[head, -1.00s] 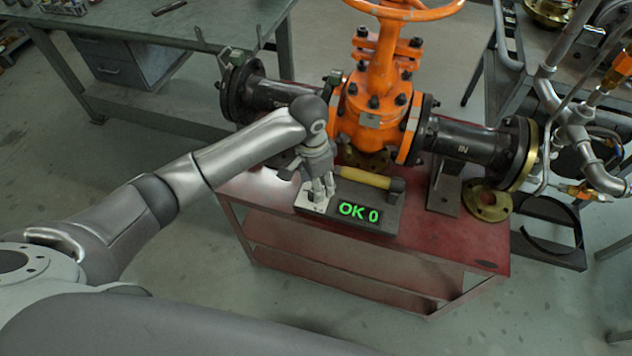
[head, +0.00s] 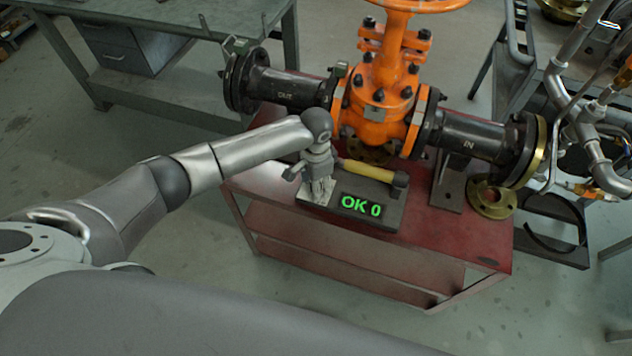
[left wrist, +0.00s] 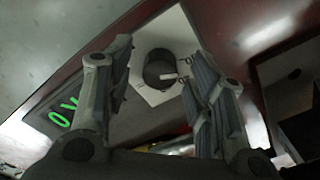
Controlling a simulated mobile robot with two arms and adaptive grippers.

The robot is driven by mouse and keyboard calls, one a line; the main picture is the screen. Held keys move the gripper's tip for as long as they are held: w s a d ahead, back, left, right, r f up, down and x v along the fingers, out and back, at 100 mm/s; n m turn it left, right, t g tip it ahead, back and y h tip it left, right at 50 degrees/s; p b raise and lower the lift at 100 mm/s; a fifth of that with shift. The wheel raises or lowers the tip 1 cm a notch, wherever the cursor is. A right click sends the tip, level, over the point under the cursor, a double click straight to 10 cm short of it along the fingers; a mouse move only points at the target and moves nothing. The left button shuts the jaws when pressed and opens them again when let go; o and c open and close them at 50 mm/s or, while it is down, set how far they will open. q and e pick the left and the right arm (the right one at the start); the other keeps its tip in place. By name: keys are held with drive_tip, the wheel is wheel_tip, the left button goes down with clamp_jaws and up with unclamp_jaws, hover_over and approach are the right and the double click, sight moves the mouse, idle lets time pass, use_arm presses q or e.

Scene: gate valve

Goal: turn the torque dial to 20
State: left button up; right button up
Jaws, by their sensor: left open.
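The torque dial (left wrist: 160,70) is a dark round knob with a pale pointer mark on a white plate (left wrist: 152,95), in the left wrist view. My left gripper (left wrist: 162,82) is open, its two fingers on either side of the dial in that view; I cannot tell whether they touch it. In the head view the left gripper (head: 320,186) points down over the white plate and hides the dial. A yellow-handled tool (head: 368,171) lies on the grey base (head: 392,216) behind the display. My right gripper is not in view.
The base sits on a red cart (head: 462,240). An orange gate valve (head: 380,100) with dark flanged pipes marked OUT and IN stands just behind. A brass ring (head: 494,200) lies at the right. A grey workbench (head: 200,20) stands at the back left.

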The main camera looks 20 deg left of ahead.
use_arm(q)
drive_tip(key=shift+f, duration=0.15)
drive_tip(key=shift+c, duration=0.6)
drive_tip(key=c, duration=0.9)
drive_tip(key=shift+c, duration=0.2)
